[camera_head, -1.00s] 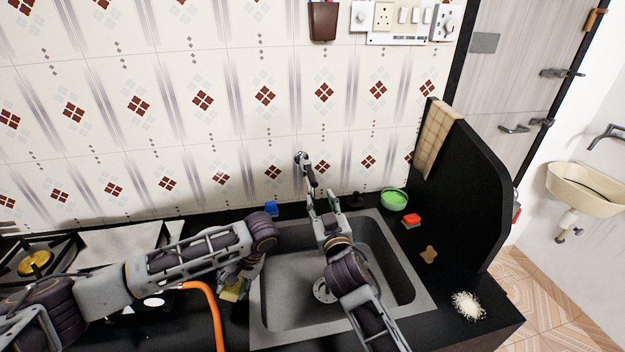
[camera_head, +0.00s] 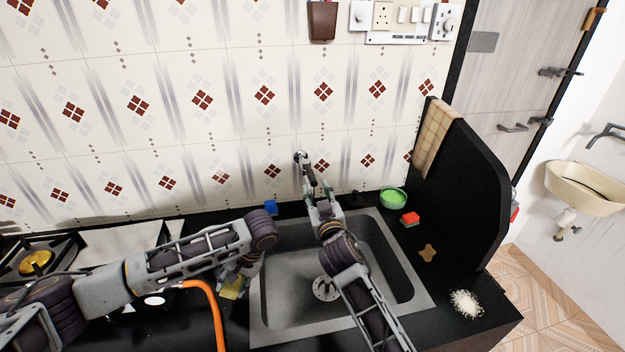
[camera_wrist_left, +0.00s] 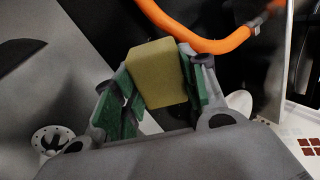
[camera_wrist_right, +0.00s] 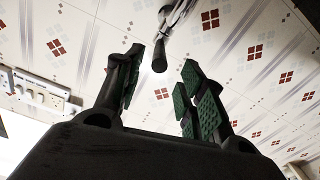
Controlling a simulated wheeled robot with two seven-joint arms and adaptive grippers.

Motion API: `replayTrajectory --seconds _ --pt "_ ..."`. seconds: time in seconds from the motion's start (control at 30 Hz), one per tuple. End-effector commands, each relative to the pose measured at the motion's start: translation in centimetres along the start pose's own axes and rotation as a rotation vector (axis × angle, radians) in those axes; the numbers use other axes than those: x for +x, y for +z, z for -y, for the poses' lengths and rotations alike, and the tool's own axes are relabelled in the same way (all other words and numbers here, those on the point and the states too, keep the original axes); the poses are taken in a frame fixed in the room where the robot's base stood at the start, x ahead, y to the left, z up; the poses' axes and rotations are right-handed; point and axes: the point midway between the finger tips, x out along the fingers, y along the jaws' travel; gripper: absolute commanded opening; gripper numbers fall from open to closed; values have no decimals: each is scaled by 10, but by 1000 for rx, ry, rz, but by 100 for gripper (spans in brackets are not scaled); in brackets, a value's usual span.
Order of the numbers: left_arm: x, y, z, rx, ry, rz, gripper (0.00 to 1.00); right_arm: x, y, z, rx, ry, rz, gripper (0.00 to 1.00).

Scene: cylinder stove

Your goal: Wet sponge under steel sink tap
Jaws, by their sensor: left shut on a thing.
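The yellow sponge (camera_wrist_left: 158,75) is gripped between the green pads of my left gripper (camera_wrist_left: 160,88). In the head view the sponge (camera_head: 233,287) is low beside the sink's left edge, partly hidden by my left arm. The steel sink (camera_head: 286,300) is set in the black counter, and its drain shows at the bottom. The tap (camera_head: 307,172) comes from the wall behind the sink. My right gripper (camera_head: 318,198) is just below the tap, fingers spread. In the right wrist view the tap (camera_wrist_right: 160,52) appears beyond the gap between the open, empty fingers.
A green bowl (camera_head: 393,198), a red-topped sponge (camera_head: 410,218) and a tan piece (camera_head: 428,253) lie right of the sink. A black partition (camera_head: 470,190) rises beyond them. An orange hose (camera_head: 214,305) runs by my left arm. A blue object (camera_head: 271,207) stands behind the sink.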

Motion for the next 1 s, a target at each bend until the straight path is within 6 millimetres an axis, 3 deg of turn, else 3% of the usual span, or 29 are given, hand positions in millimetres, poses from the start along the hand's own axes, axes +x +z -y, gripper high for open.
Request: replayTrajectory --seconds 0.6,1.0 --pt "-4 0 2 0 0 0 23 55 -1 0 0 0 0 40" --pt "-6 0 3 0 0 0 23 74 0 0 1 -1 0 40"
